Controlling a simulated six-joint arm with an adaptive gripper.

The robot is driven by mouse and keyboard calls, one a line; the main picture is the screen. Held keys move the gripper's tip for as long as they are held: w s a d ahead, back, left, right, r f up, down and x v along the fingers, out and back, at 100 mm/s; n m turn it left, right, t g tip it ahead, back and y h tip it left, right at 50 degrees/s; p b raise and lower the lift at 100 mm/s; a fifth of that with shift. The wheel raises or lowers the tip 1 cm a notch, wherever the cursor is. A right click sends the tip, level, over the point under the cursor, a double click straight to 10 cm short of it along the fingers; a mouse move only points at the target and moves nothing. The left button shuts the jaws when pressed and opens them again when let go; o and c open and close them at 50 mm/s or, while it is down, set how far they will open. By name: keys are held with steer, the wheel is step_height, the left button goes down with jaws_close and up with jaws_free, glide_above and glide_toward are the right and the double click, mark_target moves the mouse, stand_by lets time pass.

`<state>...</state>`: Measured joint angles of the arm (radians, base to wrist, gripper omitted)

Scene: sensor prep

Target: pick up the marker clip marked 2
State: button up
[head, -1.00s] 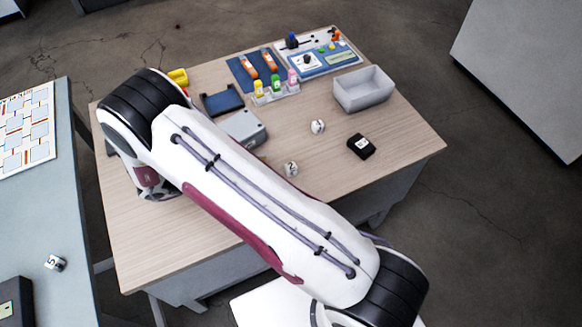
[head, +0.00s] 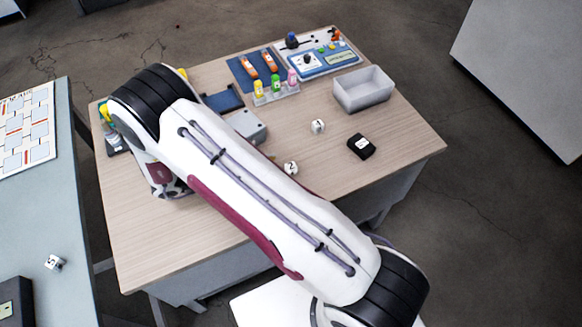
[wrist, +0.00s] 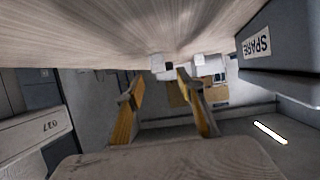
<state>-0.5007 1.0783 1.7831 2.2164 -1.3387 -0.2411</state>
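The marker clip marked 2 (head: 291,168) is a small white cube with a dark figure, on the wooden table just beside my arm in the head view. A similar white cube (head: 318,126) sits farther back. Two white blocks, one on the left (wrist: 160,65) and one on the right (wrist: 207,66), show beyond my fingers in the wrist view; I cannot tell which is marked 2. My gripper (wrist: 160,76) is open, its yellow-lined fingers apart with nothing held, short of the blocks. My arm hides it in the head view.
A black block (head: 361,146) and a grey bin (head: 363,90) stand to the right. A grey box (head: 246,127) is close to my arm. A box labelled SPARE (wrist: 262,60) is near my gripper. Coloured bottles (head: 275,86) stand at the back. Table front right is clear.

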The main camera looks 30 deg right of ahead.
mark_target(287, 167)
steer(key=shift+x, duration=2.4)
steer(key=shift+s, duration=0.15)
steer(key=c, duration=0.9)
